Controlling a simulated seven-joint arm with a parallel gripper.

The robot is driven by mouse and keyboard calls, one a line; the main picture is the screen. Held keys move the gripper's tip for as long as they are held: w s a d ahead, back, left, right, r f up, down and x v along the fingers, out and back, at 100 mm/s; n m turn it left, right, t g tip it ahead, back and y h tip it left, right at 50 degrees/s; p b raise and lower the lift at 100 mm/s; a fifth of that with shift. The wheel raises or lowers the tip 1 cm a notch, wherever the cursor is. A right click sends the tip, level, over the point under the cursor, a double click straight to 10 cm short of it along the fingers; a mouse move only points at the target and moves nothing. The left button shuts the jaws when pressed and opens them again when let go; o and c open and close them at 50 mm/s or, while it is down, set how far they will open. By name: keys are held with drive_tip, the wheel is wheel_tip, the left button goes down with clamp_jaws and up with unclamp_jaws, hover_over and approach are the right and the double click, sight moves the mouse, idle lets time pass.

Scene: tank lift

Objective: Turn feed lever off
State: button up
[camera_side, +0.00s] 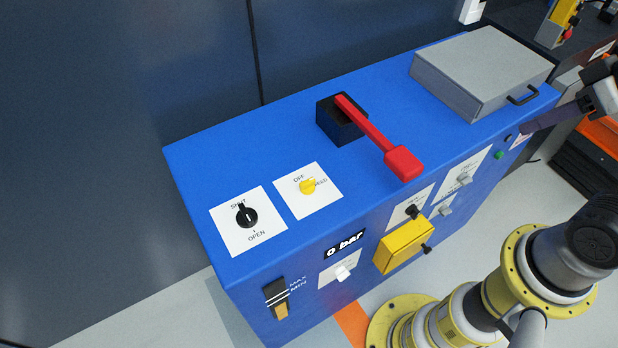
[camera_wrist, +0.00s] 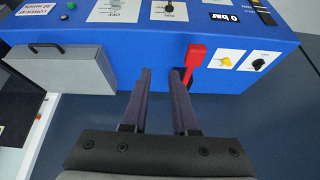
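The feed lever is a small yellow knob (camera_side: 308,187) on a white plate on top of the blue cabinet (camera_side: 240,125). The plate reads OFF above the knob and FEED to its right. The knob seems to point toward FEED, but it is small. In the wrist view the yellow knob (camera_wrist: 224,62) lies right of the fingers, beyond the red lever. My gripper (camera_wrist: 161,75) is open and empty, apart from the knob. In the side view only part of it shows at the right edge, near the cabinet's far right end.
A red lever (camera_side: 372,133) on a black block stands between my gripper and the knob. A black SHUT/OPEN knob (camera_side: 247,216) is beside the yellow one. A grey box (camera_side: 480,70) with a handle sits on the cabinet's right end. A yellow box (camera_side: 403,247) is on the front.

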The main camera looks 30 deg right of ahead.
drive_tip(key=shift+o, duration=1)
drive_tip(key=shift+w+a+r+m, duration=0.1)
drive_tip(key=shift+a+m, duration=0.05)
drive_tip(key=shift+m, duration=0.45)
drive_tip(key=w+a+r+m+y, duration=0.2)
drive_tip(key=w+a+r+m, duration=0.15)
drive_tip(key=w+m, duration=0.3)
drive_tip(key=m+g+y, duration=0.2)
drive_tip(key=m+g, duration=0.4)
drive_tip(key=m, duration=0.4)
hover_over(308, 181)
drive_tip(key=d, duration=0.6)
wheel_tip(308, 181, down, 14)
drive_tip(key=f, duration=0.1)
drive_tip(key=shift+y, duration=0.3)
drive_tip(key=x, duration=1.2)
drive_tip(key=shift+w+a+f, duration=0.1)
drive_tip(key=shift+w+a, duration=0.15)
drive_tip(key=shift+c, duration=0.2)
clamp_jaws()
